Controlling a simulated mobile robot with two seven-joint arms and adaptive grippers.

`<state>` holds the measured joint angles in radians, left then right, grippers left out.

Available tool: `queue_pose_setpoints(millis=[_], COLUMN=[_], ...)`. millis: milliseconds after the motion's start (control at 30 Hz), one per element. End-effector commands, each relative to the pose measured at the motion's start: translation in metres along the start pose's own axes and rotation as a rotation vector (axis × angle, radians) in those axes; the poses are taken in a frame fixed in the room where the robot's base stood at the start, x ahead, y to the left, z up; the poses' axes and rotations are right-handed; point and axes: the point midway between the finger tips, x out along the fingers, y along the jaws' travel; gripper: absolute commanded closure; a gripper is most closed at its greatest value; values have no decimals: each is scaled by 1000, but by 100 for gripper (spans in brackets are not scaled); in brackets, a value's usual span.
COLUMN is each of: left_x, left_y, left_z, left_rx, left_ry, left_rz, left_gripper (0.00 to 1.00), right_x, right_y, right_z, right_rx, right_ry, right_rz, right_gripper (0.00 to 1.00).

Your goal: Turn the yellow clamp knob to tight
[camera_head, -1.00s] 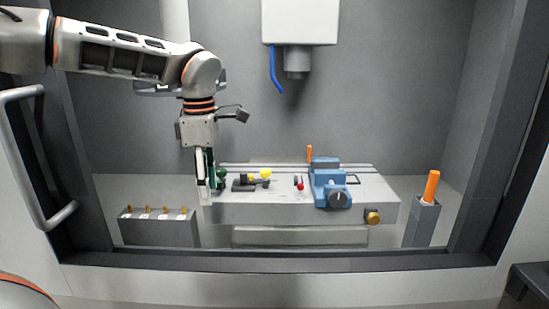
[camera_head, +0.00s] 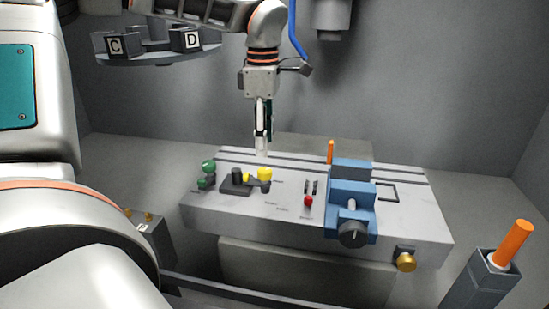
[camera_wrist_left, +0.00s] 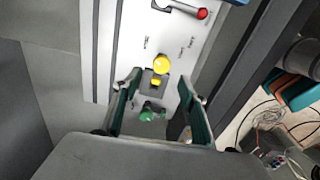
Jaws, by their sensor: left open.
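The yellow knob (camera_wrist_left: 162,64) shows just beyond and between the fingertips. I cannot tell the exact height gap. My right gripper is not in view.
Green knobs (camera_head: 208,167) stand left of the clamp. A red knob (camera_head: 308,201) and a blue vise (camera_head: 351,205) stand to the right. An orange handle (camera_head: 330,152) rises behind. A brass knob (camera_head: 405,262) is on the table front. A grey post with an orange rod (camera_head: 513,243) stands right.

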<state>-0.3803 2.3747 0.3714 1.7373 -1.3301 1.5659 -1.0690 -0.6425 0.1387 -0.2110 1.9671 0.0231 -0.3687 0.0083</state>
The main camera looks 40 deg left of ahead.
Motion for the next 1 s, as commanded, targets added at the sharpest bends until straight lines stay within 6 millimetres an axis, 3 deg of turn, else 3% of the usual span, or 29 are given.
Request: queue_pose_setpoints(millis=[233, 500, 900, 1000], left_x=[35, 69, 76, 76], left_y=[-1, -1, 0, 0], left_z=[0, 0, 0, 0], left_rx=[1, 2, 0, 0], left_ry=[1, 1, 1, 1], left_rz=[-6, -3, -1, -1], left_gripper=[57, 57, 57, 83], right_x=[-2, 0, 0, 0], right_y=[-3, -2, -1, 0], right_z=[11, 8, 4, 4], right_rx=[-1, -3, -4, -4], right_ry=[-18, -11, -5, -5], right_rz=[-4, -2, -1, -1], right_gripper=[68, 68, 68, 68])
